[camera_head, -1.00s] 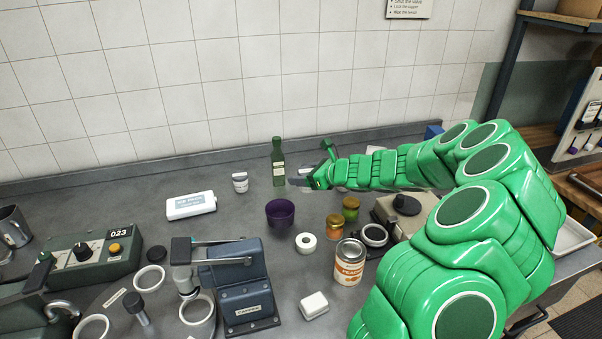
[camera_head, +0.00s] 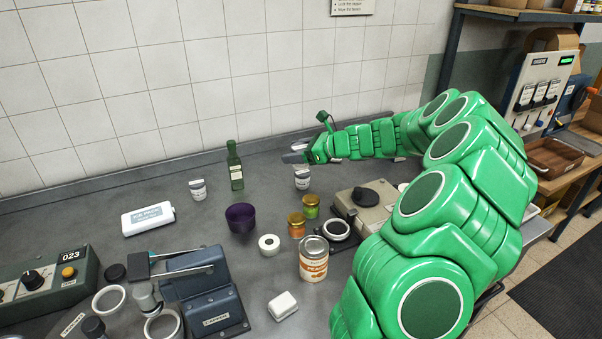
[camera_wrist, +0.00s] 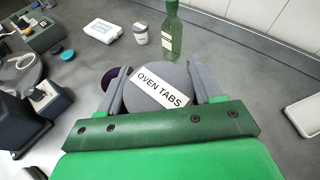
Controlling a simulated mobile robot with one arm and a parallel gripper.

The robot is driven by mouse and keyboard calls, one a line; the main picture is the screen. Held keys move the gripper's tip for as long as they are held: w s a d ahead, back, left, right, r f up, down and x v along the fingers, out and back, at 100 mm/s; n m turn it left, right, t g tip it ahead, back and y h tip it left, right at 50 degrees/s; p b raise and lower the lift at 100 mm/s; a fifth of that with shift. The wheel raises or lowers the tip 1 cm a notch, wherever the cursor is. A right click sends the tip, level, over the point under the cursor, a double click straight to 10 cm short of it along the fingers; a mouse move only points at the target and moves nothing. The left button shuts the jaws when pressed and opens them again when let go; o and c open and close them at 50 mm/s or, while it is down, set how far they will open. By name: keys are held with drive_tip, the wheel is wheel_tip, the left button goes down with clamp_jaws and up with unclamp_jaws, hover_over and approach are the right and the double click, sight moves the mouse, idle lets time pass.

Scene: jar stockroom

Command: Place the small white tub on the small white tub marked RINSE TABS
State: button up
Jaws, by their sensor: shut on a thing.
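My gripper (camera_head: 294,157) is shut on a small tub, raised above the back of the counter. In the wrist view the held tub's round grey lid (camera_wrist: 150,80), with a white label reading OVEN TABS, faces up between the two fingers. In the head view the fingers largely hide its body. A small white tub (camera_head: 302,181) with a grey band stands on the counter just below my gripper, apart from it. A similar white tub (camera_head: 198,189) stands left of the green bottle and also shows in the wrist view (camera_wrist: 140,34). I cannot read RINSE TABS on either.
The green bottle (camera_head: 236,168) stands between the two standing tubs. A purple bowl (camera_head: 240,218), two small jars (camera_head: 297,226), a peach can (camera_head: 313,260) and a grey scale-like device (camera_head: 362,204) are in front. A white flat container (camera_head: 147,218) lies at the left.

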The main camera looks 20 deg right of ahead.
drive_tip(key=shift+s+d+r, duration=0.1)
drive_tip(key=shift+d+r, duration=0.25)
drive_tip(key=shift+d, duration=0.3)
drive_tip(key=shift+s+d+r, duration=0.1)
drive_tip(key=shift+d+r, duration=0.2)
drive_tip(key=shift+d, duration=0.3)
drive_tip(key=shift+w+d, duration=0.1)
drive_tip(key=w+d+f, duration=0.2)
drive_tip(key=w+f, duration=0.2)
drive_tip(key=w, duration=0.4)
hover_over(298, 171)
drive_tip(key=shift+f, duration=2.75)
drive_tip(key=shift+w+d+f, duration=0.1)
drive_tip(key=shift+w+f, duration=0.05)
drive_tip(key=shift+f, duration=1.6)
drive_tip(key=shift+f, duration=0.1)
drive_tip(key=o, duration=1.2)
